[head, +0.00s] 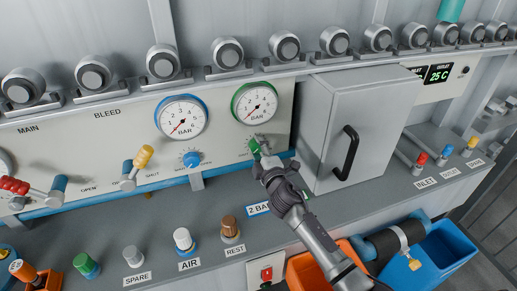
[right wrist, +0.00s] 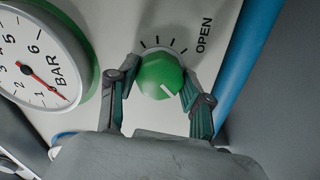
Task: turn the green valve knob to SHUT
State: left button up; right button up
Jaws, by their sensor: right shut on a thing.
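The green valve knob (right wrist: 158,72) sits on the pale panel in the right wrist view, with tick marks around its upper side. A short white mark shows on its face, toward the lower right of that picture. The OPEN label (right wrist: 204,36) is to its upper right; its SHUT label is not visible. My right gripper (right wrist: 160,88) has one finger on each side of the knob and is shut on it. In the head view the knob (head: 255,146) is partly hidden by my right gripper (head: 262,157), below the green-rimmed gauge (head: 255,103). My left gripper is not in view.
A grey box with a black handle (head: 347,152) stands close right of my right gripper. A blue knob (head: 191,159) and a yellow-topped lever (head: 143,157) are to the left. Small coloured knobs stand along the ledge below. An orange bin and a blue bin (head: 445,252) are at lower right.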

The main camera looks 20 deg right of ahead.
dwell(0.5)
jog(key=o, duration=1.1)
jog(key=shift+o, duration=0.2)
jog(key=shift+s, duration=0.15)
jog(key=s, duration=1.1)
jog(key=shift+s+d, duration=0.2)
jog(key=shift+s, duration=0.2)
